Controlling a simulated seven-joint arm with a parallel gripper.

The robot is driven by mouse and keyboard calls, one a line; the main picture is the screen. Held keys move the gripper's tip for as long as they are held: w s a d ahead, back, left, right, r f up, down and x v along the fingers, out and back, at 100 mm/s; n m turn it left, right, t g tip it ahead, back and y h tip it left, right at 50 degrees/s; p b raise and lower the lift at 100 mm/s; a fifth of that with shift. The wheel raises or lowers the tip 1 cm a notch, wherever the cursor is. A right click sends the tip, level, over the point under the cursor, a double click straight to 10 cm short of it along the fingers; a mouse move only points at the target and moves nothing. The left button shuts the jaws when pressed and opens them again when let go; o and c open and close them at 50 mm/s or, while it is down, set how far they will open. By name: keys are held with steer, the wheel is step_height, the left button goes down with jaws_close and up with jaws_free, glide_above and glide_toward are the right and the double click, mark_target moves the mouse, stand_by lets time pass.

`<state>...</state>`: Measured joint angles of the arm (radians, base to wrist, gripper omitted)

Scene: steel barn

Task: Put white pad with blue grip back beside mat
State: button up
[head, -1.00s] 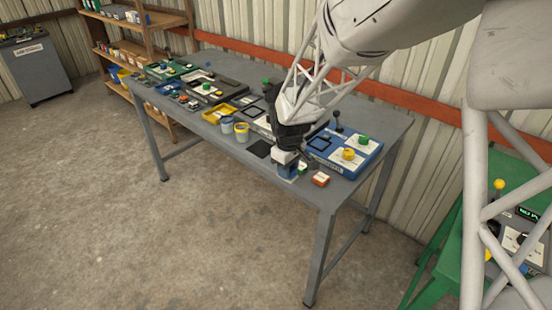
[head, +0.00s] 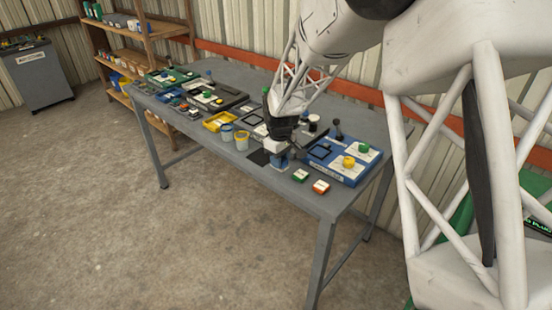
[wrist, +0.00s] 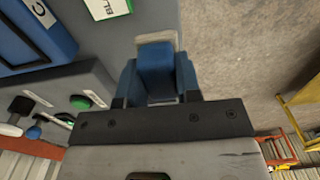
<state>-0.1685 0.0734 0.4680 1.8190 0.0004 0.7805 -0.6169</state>
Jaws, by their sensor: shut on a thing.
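My gripper (head: 280,161) is over the front part of the grey table, just right of the black mat (head: 259,157). In the wrist view its blue fingers are closed on the blue grip (wrist: 156,66). A pale edge of the white pad (wrist: 157,37) shows past the grip. The rest of the pad is hidden by the grip and fingers. I cannot tell whether the pad touches the table.
A blue board (head: 344,162) with yellow and green knobs lies to the right. Yellow (head: 242,140) and blue-grey (head: 227,132) cups stand left of the gripper, before a yellow tray (head: 219,121).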

steer(key=shift+w+a+f, duration=0.1)
steer(key=shift+w+a, duration=0.05)
steer(key=shift+w, duration=0.85)
steer(key=shift+w+a+f, duration=0.1)
steer(key=shift+w+a, duration=0.1)
steer(key=shift+w, duration=0.75)
steer(key=shift+w+a+f, duration=0.1)
steer(key=shift+w+a, duration=0.05)
steer(key=shift+w, duration=0.85)
steer(key=shift+f, duration=1.7)
steer(key=shift+f, duration=0.1)
steer(key=o, duration=1)
steer(key=shift+c, duration=0.2)
step_height(320, 180, up, 12)
